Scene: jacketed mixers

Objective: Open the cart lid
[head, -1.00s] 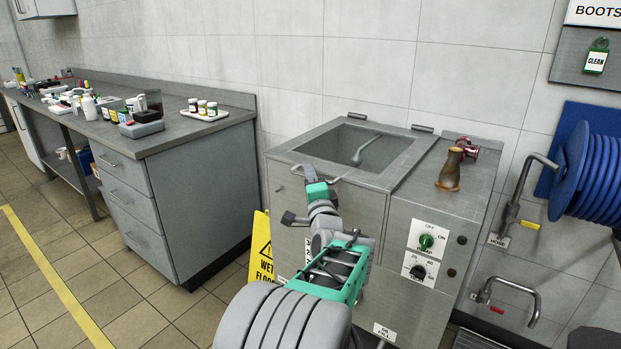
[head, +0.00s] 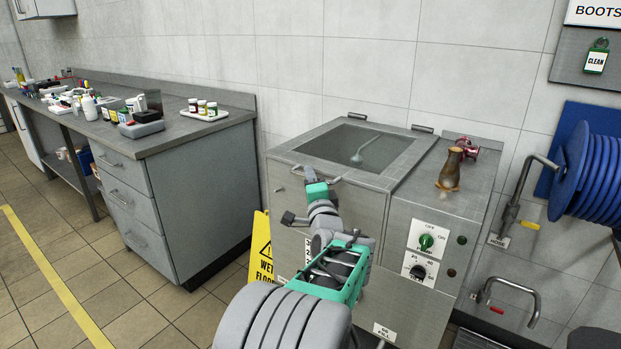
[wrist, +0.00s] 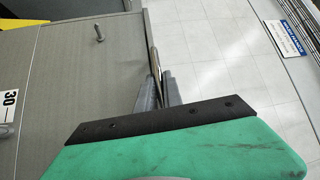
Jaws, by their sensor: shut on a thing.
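No cart shows; a steel mixer (head: 340,215) stands against the wall. Its flat lid (head: 312,149) has a dark window, with a pale paddle or spoon shape showing in it, and lies level, with hinges at the back. My gripper (head: 318,181) is at the lid's front edge, shut on a thin metal bar that looks like the lid handle (head: 336,179). In the wrist view, the fingers (wrist: 160,92) close around a thin metal piece (wrist: 152,62) beside a grey steel panel (wrist: 80,70). The exact contact is partly hidden.
A brown pepper-mill-shaped object (head: 450,170) and a red valve (head: 478,147) are on the mixer's right top. A control panel (head: 426,250) is on its front. A yellow wet-floor sign (head: 260,250) stands at left. A cluttered counter (head: 160,145) is further left; a blue hose reel (head: 592,170) is right.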

